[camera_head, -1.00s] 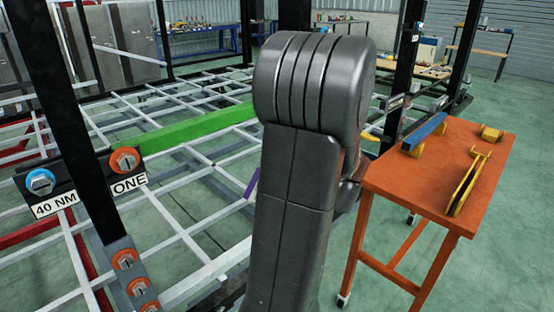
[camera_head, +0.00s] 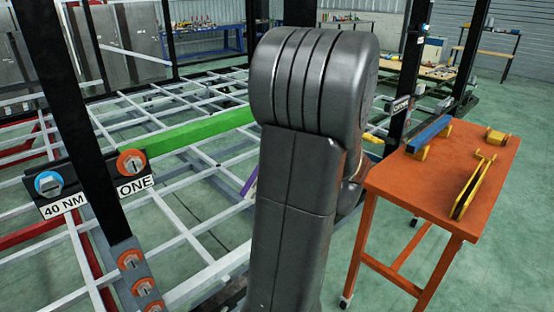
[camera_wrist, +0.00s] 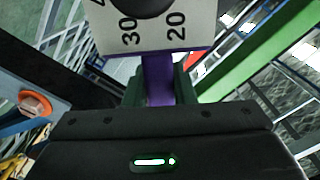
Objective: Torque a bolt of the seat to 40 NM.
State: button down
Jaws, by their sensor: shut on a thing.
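My gripper (camera_wrist: 160,92) is shut on a purple bar (camera_wrist: 158,78) in the wrist view. A pale plate (camera_wrist: 150,32) marked 30 and 20 sits at the bar's far end, with a dark round part on it. In the head view my arm hides the gripper; a short purple piece (camera_head: 250,181) shows left of the arm. A bolt with a blue ring (camera_head: 48,183) is above a "40 NM" label. A bolt with an orange ring (camera_head: 131,162) is above a "ONE" label. An orange-ringed bolt (camera_wrist: 35,103) also shows at left in the wrist view.
More orange-ringed bolts (camera_head: 130,259) sit lower on the chassis post. A green beam (camera_head: 200,131) crosses the white lattice frame. Dark uprights (camera_head: 70,100) stand close on the left. An orange table (camera_head: 435,205) on casters with yellow and blue tools stands right.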

jog(key=shift+s+a+r+m, duration=0.2)
jog(key=shift+a+r+m, duration=0.05)
jog(key=shift+r+m, duration=0.15)
jog(key=shift+s+a+r+m+p, duration=0.2)
jog(key=shift+r+m+p, duration=0.15)
jog(key=shift+p, duration=0.2)
jog(key=shift+w+d+f+b, duration=0.2)
jog(key=shift+f+b, duration=0.15)
jog(key=shift+b, duration=0.9)
jog(key=shift+s, duration=0.1)
jog(key=shift+b+v, duration=1)
jog(key=shift+v, duration=1.95)
